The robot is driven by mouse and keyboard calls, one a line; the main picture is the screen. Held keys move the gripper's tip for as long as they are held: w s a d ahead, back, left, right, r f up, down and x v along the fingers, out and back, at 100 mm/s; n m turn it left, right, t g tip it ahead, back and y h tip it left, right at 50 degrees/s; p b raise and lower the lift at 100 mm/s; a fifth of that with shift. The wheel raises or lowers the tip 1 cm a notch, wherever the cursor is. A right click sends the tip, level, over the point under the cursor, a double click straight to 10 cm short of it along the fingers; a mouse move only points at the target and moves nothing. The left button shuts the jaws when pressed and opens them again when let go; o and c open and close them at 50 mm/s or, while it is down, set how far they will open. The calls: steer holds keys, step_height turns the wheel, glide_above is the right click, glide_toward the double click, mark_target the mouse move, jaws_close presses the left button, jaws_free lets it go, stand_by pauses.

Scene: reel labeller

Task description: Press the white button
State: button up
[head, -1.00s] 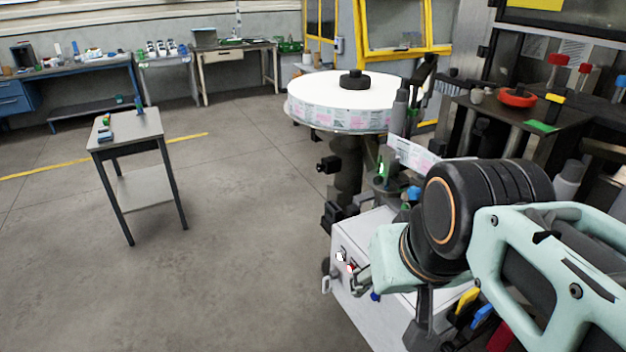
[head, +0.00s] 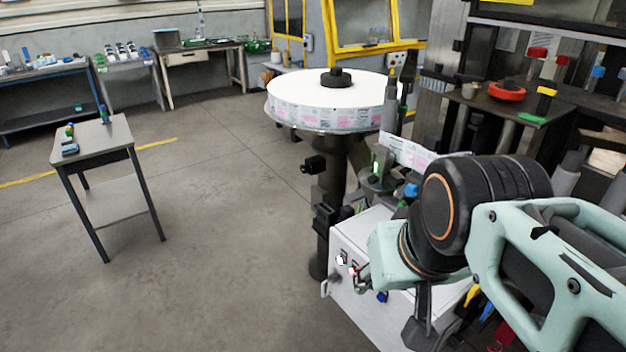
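The labeller's white control box (head: 350,238) stands right of centre, with small controls on its left-facing panel. The white button (head: 340,260) shows there as a small pale round spot, with a red control (head: 352,270) just to its lower right.
A large label reel (head: 335,88) sits on the machine above the box. A dark bench (head: 490,108) with a red ring stands at right. A small grey table (head: 100,140) stands at left. The floor between is clear.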

jaws_close()
stand_by(1.3)
